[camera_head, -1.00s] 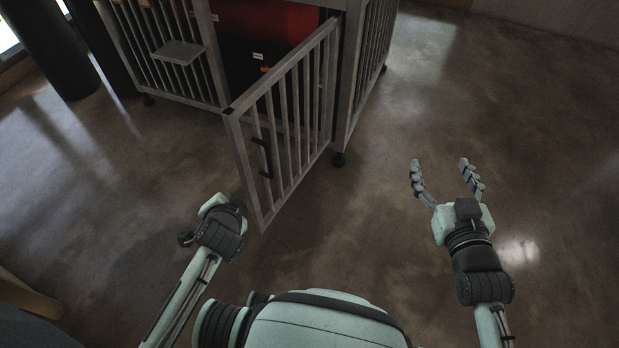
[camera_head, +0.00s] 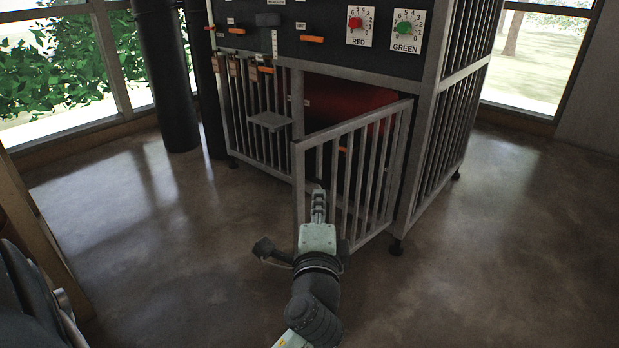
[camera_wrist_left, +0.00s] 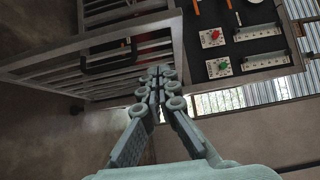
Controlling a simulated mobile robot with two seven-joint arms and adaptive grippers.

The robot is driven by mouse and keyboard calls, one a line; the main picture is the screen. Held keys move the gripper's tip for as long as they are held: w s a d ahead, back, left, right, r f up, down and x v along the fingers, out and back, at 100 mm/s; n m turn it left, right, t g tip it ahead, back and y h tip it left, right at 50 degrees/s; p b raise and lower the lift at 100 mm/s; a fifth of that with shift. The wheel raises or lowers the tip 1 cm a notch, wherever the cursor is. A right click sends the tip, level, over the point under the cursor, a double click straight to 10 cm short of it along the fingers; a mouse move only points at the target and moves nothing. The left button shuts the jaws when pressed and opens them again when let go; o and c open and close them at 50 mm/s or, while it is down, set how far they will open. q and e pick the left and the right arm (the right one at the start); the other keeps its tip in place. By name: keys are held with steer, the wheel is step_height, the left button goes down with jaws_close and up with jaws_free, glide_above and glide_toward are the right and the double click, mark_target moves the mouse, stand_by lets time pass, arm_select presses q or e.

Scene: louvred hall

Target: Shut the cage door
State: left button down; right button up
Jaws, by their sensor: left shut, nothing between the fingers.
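The cage door (camera_head: 299,185) is a grey barred panel. It stands open, swung out from the cage's right front post, with its free edge at the left and towards me. In the left wrist view the door (camera_wrist_left: 60,72) fills the upper left, with a black handle (camera_wrist_left: 108,62) on it. My left gripper (camera_head: 318,192) is shut and empty, in front of the door's lower bars near the free edge. Its closed fingertips (camera_wrist_left: 157,74) show in the wrist view; whether they touch the door I cannot tell. My right gripper is out of view.
The cage (camera_head: 430,110) carries a dark panel with a red dial (camera_head: 355,22), a green dial (camera_head: 404,27) and orange handles. A red object (camera_head: 345,100) is behind the bars. Dark columns (camera_head: 165,75) stand at left. The floor (camera_head: 500,240) is clear at right.

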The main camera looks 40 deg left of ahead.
mark_target(306, 162)
arm_select(q)
steer(key=x, duration=0.3)
steer(key=a+b+x, duration=0.1)
steer(key=x, duration=0.2)
steer(key=s+a+x, duration=0.1)
steer(key=x, duration=0.3)
steer(key=shift+a, duration=0.45)
steer(key=shift+a, duration=0.1)
